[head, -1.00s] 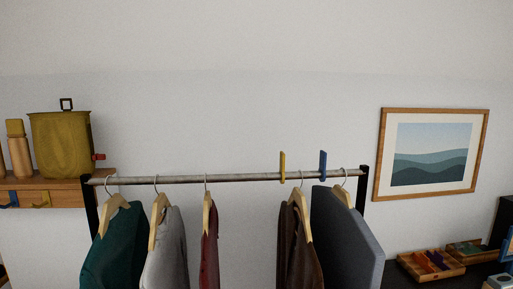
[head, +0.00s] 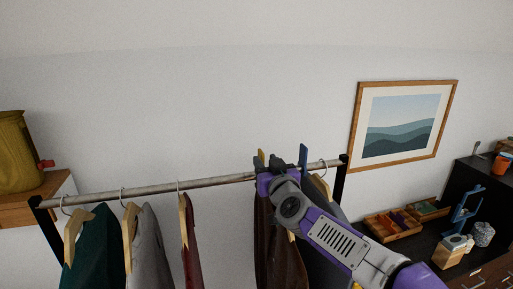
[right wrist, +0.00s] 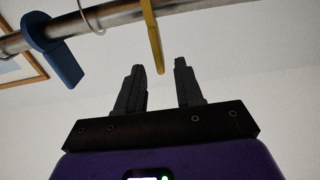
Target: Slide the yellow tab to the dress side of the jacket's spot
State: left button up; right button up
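The yellow tab (head: 261,156) hangs on the clothes rail (head: 215,182), just left of the blue tab (head: 303,155). It also shows in the right wrist view (right wrist: 153,40), its lower end just beyond and between my fingertips. My right gripper (head: 268,161) is at the rail by the yellow tab; in the right wrist view (right wrist: 159,68) its fingers are apart with nothing clearly between them. A brown garment (head: 280,255) hangs below, partly hidden by my arm. I cannot tell which garment is the dress or jacket. My left gripper is out of view.
Teal (head: 92,250), grey (head: 150,250) and maroon (head: 190,245) garments hang at the left of the rail. A bare stretch lies between the maroon and brown ones. A blue-grey garment hangs behind my arm. A dark dresser with trays (head: 393,225) stands right.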

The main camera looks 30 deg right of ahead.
aim_at(259, 153)
jog(key=p+x, duration=0.1)
jog(key=x, duration=0.5)
jog(key=shift+w+d+f, duration=0.1)
jog(key=shift+w+f, duration=0.05)
jog(key=shift+w, duration=0.25)
grip_shut()
